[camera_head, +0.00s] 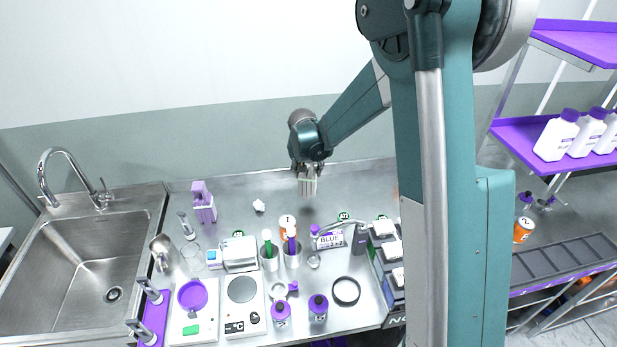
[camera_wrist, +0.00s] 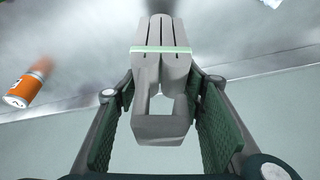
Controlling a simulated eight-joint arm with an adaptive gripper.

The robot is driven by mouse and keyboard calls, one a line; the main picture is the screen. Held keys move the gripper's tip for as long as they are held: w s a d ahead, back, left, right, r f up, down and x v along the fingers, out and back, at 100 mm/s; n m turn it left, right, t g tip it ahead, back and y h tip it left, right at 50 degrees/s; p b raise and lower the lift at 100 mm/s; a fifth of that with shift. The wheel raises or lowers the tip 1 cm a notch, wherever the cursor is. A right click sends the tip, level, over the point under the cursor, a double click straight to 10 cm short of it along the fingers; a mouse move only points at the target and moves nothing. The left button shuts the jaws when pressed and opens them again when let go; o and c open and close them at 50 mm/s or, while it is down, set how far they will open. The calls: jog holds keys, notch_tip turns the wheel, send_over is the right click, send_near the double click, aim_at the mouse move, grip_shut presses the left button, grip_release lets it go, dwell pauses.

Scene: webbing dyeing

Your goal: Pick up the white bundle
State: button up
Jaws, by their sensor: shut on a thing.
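The white bundle (camera_head: 308,187) hangs below my gripper (camera_head: 308,170), above the back of the steel counter. In the wrist view the bundle (camera_wrist: 160,32) looks pale grey, with several strips side by side, a pale green band around them and a looped end toward the camera. My gripper's green-padded fingers (camera_wrist: 163,88) stand on either side of it and are shut on it. The exact contact at the pads is partly hidden.
A steel sink (camera_head: 82,260) is at the left. Cups, bottles, a scale (camera_head: 242,290) and a purple bowl (camera_head: 192,296) crowd the counter's front. A small crumpled white thing (camera_head: 258,205) lies left of my gripper.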

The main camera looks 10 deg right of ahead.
jog(key=shift+r, duration=2.35)
